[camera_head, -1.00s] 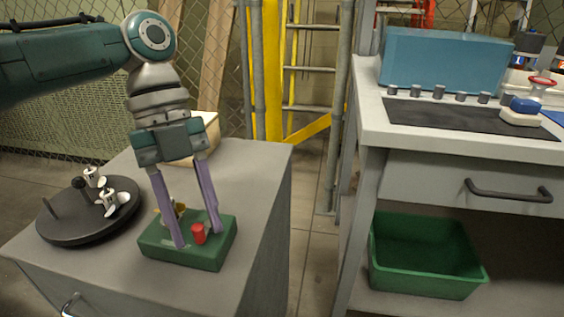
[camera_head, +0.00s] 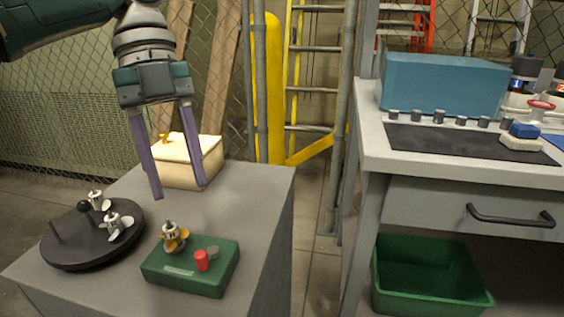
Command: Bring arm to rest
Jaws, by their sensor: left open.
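My left gripper (camera_head: 180,192) is open and empty, pointing down with its two purple fingers spread. It hangs above the grey cabinet top, in front of a cream box (camera_head: 177,160) in the picture. Below it lies a green block (camera_head: 192,279) carrying a small thruster with a yellow propeller (camera_head: 173,237), a red cylinder (camera_head: 201,260) and a grey peg (camera_head: 213,251). The gripper is clear of the block and touches nothing that I can see. My right gripper is not in view.
A round black tray (camera_head: 66,253) with white propellers (camera_head: 115,226) stands left on the cabinet (camera_head: 255,202). At right, a workbench (camera_head: 373,148) bears a teal box (camera_head: 443,84), a dark mat with several grey pegs, and a sponge-like blue-white block (camera_head: 521,138). A green bin (camera_head: 431,299) sits underneath.

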